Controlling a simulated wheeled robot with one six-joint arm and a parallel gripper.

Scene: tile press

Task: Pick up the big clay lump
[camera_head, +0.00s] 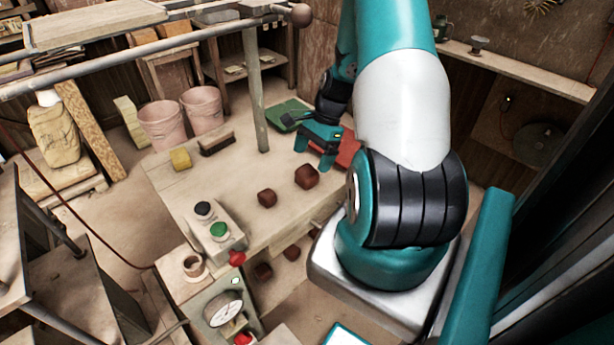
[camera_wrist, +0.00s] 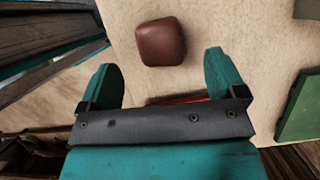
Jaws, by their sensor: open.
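The big clay lump (camera_head: 306,176) is a dark reddish-brown rounded block on the pale worktable. A smaller lump (camera_head: 267,198) lies to its left and nearer. My gripper (camera_head: 312,158) is open and empty, just beyond the big lump in the head view. In the wrist view one brown lump (camera_wrist: 162,42), which looks like the big one, lies ahead of the open fingertips (camera_wrist: 160,68), roughly centred between them. The fingers appear apart from it; their height above the table is hard to tell.
A red flat piece (camera_head: 349,150) and a green mat (camera_head: 290,113) lie near my gripper. A yellow sponge (camera_head: 180,159) and a brush (camera_head: 216,142) lie at the table's far left. A metal post (camera_head: 254,95) stands behind. A button box (camera_head: 215,228) stands at the near left.

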